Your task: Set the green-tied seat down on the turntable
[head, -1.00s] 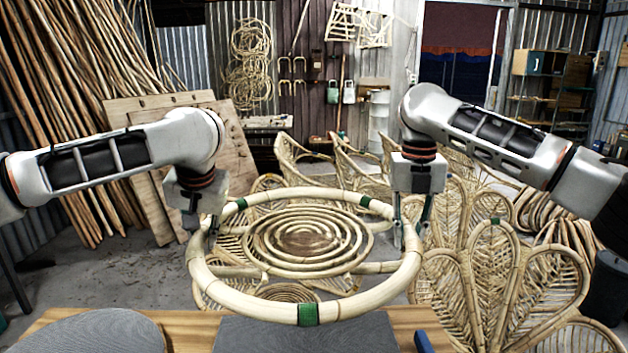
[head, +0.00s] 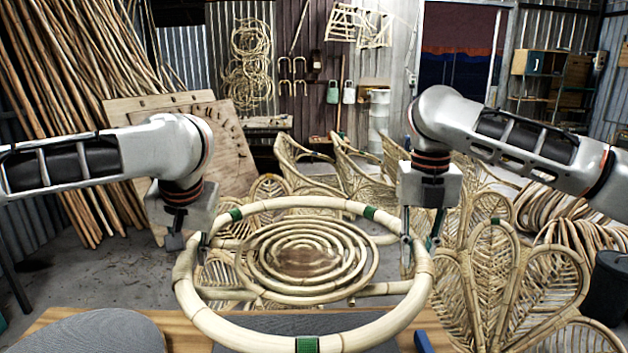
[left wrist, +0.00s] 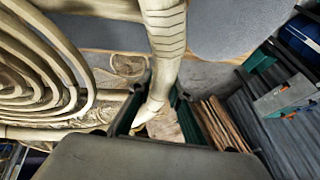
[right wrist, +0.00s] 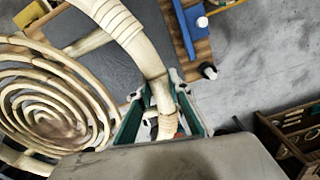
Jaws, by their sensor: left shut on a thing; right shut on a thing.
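The seat is a large pale rattan hoop (head: 205,318) with a coiled spiral centre (head: 310,262) and green ties (head: 307,345). It hangs roughly level above the table's front edge. My left gripper (head: 190,243) is shut on the hoop's left side, and my right gripper (head: 420,248) is shut on its right side. Both wrist views show the hoop between the fingers, at the left (left wrist: 158,112) and the right (right wrist: 160,118). A round grey disc (head: 95,334) lies on the table at lower left. A grey flat surface (head: 255,324) lies partly hidden under the hoop; I cannot tell its full outline.
The wooden table (head: 190,338) fills the bottom edge. A blue item (head: 424,342) lies at its right. Woven rattan chairs (head: 500,270) stand behind and to the right. Pegged boards (head: 225,140) and poles (head: 60,90) lean at the left.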

